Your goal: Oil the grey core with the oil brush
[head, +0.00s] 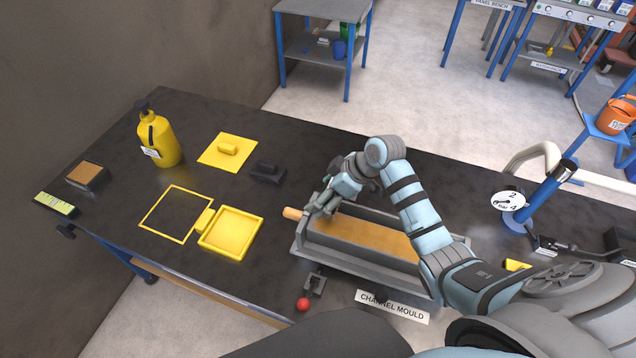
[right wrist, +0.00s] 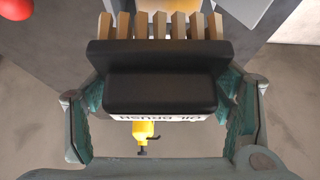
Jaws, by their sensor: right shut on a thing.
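The core (head: 362,240) is a long block lying in the grey channel mould (head: 302,240). Its top shows amber-brown and its side grey; my right arm covers part of it. My right gripper (head: 335,195) is over the left end of the mould. In the right wrist view, my right gripper (right wrist: 165,108) is shut on the oil brush (right wrist: 155,92), which has a black body, a white label and several tan bristle tufts. I cannot tell whether the bristles touch the core. My left gripper is not in view.
A tan rounded piece (head: 293,213) juts out at the mould's left end. A red-knobbed lever (head: 303,303) is at its front. A yellow bottle (head: 158,140), yellow frame (head: 160,210), yellow tray (head: 230,233) and black block (head: 268,173) stand left. A gauge (head: 509,201) stands right.

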